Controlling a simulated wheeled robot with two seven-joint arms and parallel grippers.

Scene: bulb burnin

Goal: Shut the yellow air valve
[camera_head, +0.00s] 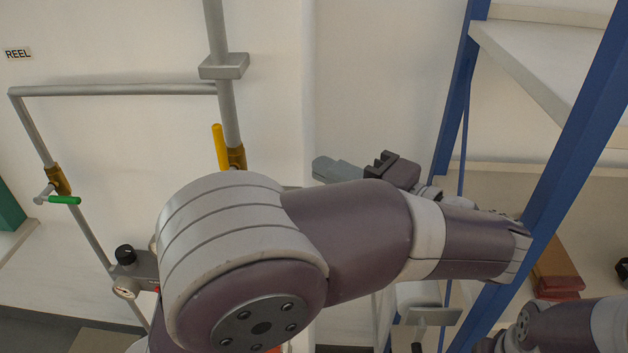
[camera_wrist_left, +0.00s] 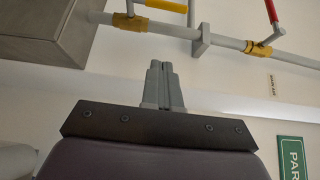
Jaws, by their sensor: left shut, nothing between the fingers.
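The yellow valve lever (camera_head: 220,147) stands upright in the head view, roughly in line with the grey vertical pipe and beside it. Its brass body (camera_head: 237,157) sits on that pipe, partly behind my arm. In the left wrist view the yellow lever (camera_wrist_left: 166,5) is cut by the top edge, near its brass body (camera_wrist_left: 130,21). My left gripper (camera_head: 318,166) is to the right of the lever, clear of it, pointing left. Its fingers (camera_wrist_left: 161,66) are shut and empty. My right arm shows at the lower right; its gripper cannot be made out.
A green-handled valve (camera_head: 64,200) is on the left branch pipe. A red lever (camera_wrist_left: 271,10) is on another brass valve along the pipe. A metal box (camera_wrist_left: 45,28) is at the wrist view's upper left. A blue rack post (camera_head: 570,140) stands right. Bare wall separates gripper and lever.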

